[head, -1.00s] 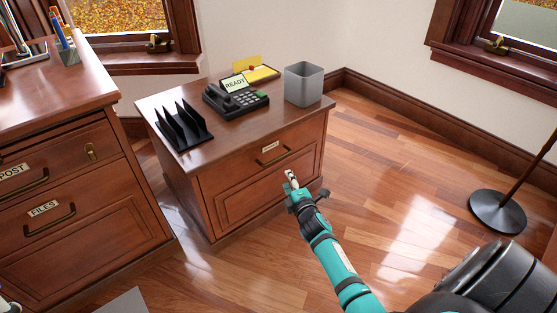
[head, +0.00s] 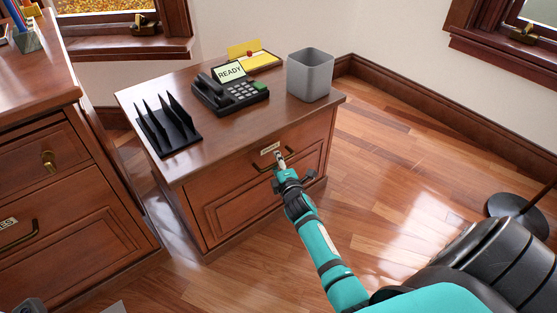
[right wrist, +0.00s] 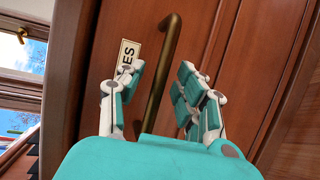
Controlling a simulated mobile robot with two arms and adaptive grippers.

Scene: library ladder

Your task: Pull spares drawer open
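My right gripper (head: 279,157) is at the drawer front, by the handle. In the right wrist view its fingers are apart, one on each side of the lower part of the handle, and not closed on it. In the head view the gripper hides part of the handle. My left gripper is not clearly in view.
On the cabinet top (head: 200,150) stand a black file rack (head: 168,128), a phone (head: 232,93) with a "READY" sign, a yellow note holder (head: 255,60) and a grey bin (head: 310,75). A larger desk (head: 60,190) is at left.

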